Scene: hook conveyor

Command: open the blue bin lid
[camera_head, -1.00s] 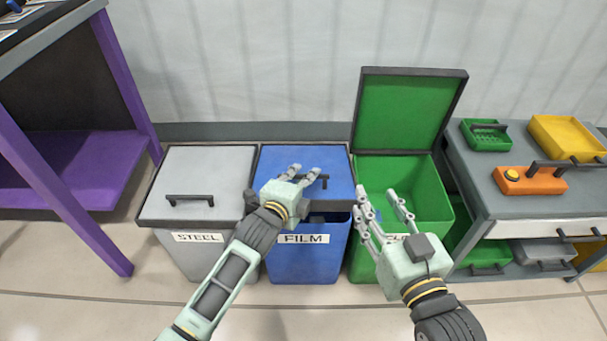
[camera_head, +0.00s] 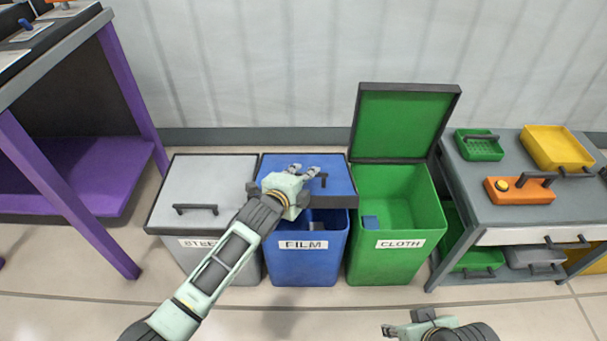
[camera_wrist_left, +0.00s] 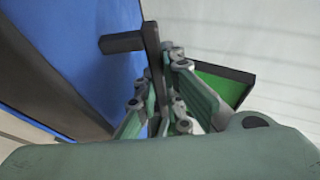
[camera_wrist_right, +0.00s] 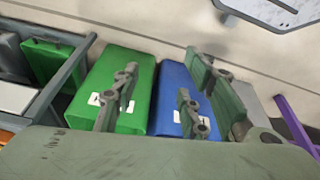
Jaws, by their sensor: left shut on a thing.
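The blue bin (camera_head: 306,266), labelled FILM, stands between the grey and green bins. Its blue lid (camera_head: 333,172) has a dark rim and is partly raised at the front, with a dark gap below showing the bin's inside. My left gripper (camera_head: 303,172) is shut on the lid's dark handle (camera_head: 323,181). In the left wrist view the handle (camera_wrist_left: 151,50) runs between the fingers (camera_wrist_left: 165,95), beside the blue lid (camera_wrist_left: 70,60). My right gripper is low at the bottom of the head view, mostly cut off; in the right wrist view its fingers (camera_wrist_right: 155,95) are apart and empty.
The grey STEEL bin's lid (camera_head: 212,180) is shut. A purple-framed table (camera_head: 120,190) is left; a grey shelf unit (camera_head: 515,220) is right.

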